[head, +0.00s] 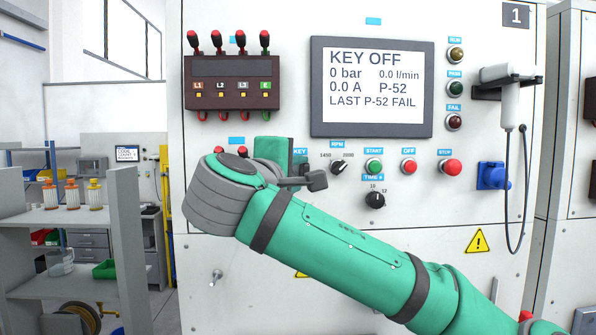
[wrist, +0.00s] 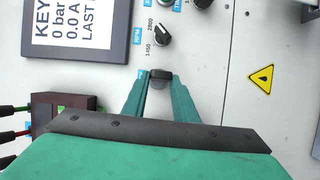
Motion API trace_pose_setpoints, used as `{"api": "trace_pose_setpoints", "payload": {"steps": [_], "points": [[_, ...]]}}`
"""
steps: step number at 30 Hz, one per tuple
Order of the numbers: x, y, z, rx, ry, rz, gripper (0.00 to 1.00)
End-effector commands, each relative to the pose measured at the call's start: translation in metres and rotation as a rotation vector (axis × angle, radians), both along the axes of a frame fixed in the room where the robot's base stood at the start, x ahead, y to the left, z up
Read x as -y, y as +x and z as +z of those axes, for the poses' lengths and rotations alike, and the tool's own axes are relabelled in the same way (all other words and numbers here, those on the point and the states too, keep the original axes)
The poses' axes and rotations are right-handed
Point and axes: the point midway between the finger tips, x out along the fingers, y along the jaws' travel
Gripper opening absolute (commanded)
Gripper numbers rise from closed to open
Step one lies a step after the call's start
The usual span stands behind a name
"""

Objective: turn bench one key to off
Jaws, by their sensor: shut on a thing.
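The bench one panel (head: 480,210) carries a display (head: 371,87) that reads KEY OFF, 0 bar, 0.0 A, P-52 and LAST P-52 FAIL. The KEY label (head: 300,152) shows just right of my wrist. In the wrist view my gripper (wrist: 161,82) has its two green fingers on either side of a dark key (wrist: 160,74), shut on it at the panel. The key's exact angle is hard to read. In the head view my arm hides the key and most of the fingers.
Right of the key are the RPM knob (head: 339,167), START button (head: 374,166), OFF button (head: 409,167), STOP button (head: 452,167) and time knob (head: 375,200). A lead box (head: 232,83) sits above my wrist. A handheld probe (head: 510,92) hangs at right.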

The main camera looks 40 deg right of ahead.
Motion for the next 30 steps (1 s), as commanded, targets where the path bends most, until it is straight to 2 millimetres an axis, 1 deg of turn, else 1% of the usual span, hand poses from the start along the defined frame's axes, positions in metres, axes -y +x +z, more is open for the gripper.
{"api": "trace_pose_setpoints", "payload": {"steps": [3, 8, 9, 10, 11, 19, 23, 26, 30], "points": [[0.001, -0.001, -0.001, -0.026, -0.041, -0.003, 0.05], [0.001, -0.001, 0.0, -0.026, -0.041, -0.003, 0.05], [0.001, -0.001, 0.0, -0.025, -0.04, -0.003, 0.35], [0.001, -0.001, 0.0, -0.025, -0.04, -0.003, 0.42], [0.001, -0.001, 0.0, -0.025, -0.04, -0.003, 0.47], [0.0, 0.0, 0.0, -0.024, -0.04, -0.001, 0.47], [-0.005, -0.004, 0.0, -0.024, -0.041, 0.0, 0.47], [-0.015, -0.01, 0.0, -0.024, -0.041, 0.002, 0.47], [-0.038, -0.026, 0.0, -0.024, -0.041, 0.003, 0.47]]}}
